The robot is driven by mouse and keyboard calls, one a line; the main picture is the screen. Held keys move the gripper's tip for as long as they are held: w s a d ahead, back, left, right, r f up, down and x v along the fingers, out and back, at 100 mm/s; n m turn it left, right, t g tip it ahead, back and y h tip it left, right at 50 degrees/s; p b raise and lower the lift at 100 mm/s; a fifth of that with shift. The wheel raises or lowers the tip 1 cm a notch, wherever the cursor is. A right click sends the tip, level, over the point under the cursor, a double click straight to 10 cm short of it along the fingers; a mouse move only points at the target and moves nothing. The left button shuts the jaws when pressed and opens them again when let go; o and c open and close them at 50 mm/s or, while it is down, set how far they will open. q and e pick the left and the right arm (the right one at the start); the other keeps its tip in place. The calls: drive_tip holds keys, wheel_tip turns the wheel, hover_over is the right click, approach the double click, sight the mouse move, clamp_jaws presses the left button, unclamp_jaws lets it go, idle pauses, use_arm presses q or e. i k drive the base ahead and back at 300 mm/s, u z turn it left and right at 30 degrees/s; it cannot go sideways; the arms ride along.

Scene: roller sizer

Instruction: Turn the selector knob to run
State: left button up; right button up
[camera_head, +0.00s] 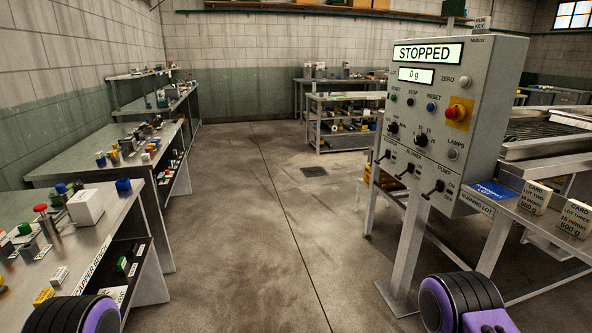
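The grey control panel (445,125) stands on a post at the right. Its sign (428,54) reads STOPPED, and a smaller display (416,75) reads "0 g". Two black round knobs sit mid-panel, a left knob (393,127) and a right knob (421,140). Their small markings are too fine to read surely, so I cannot tell which is the run selector or where it points. Neither gripper is in view; only purple and black parts of my arms show at the bottom left and bottom right.
The panel also has a red emergency button (456,112), a blue reset button (431,107) and several toggle levers below. A bench (500,205) with cards adjoins it at right. Cluttered benches (100,230) line the left. The floor (270,220) between is open.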

sight(393, 128)
drive_tip(key=i, duration=2.55)
drive_tip(key=z, duration=0.95)
